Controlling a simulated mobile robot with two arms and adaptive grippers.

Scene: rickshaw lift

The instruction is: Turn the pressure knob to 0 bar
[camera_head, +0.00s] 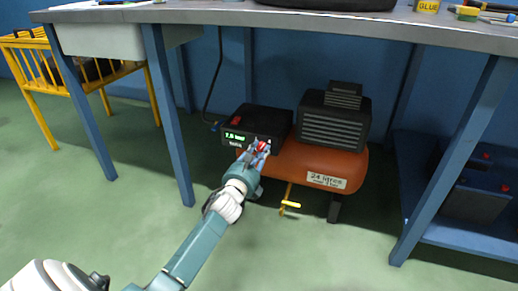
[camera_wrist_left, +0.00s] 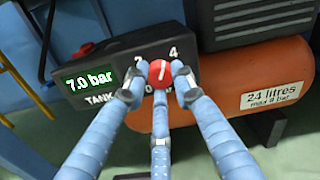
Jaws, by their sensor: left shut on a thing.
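The pressure knob (camera_wrist_left: 160,72) is a red round knob with a white line, on the front of the compressor's black control box (camera_head: 262,120). My left gripper (camera_wrist_left: 158,82) is shut on it, with its blue fingers around the knob; in the head view the left gripper (camera_head: 260,147) reaches the box from below. The display (camera_wrist_left: 88,77) on the box reads 7.0 bar in the left wrist view; the head view is less sharp there. Numbers 2 and 4 show above the knob, and a 0 below left of it. My right gripper is not seen.
The orange tank (camera_head: 300,165) and black motor (camera_head: 334,118) sit right of and behind the box. The table (camera_head: 240,15) is overhead, with its blue legs (camera_head: 170,115) at left and right. A yellow valve (camera_head: 290,204) hangs below the tank.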

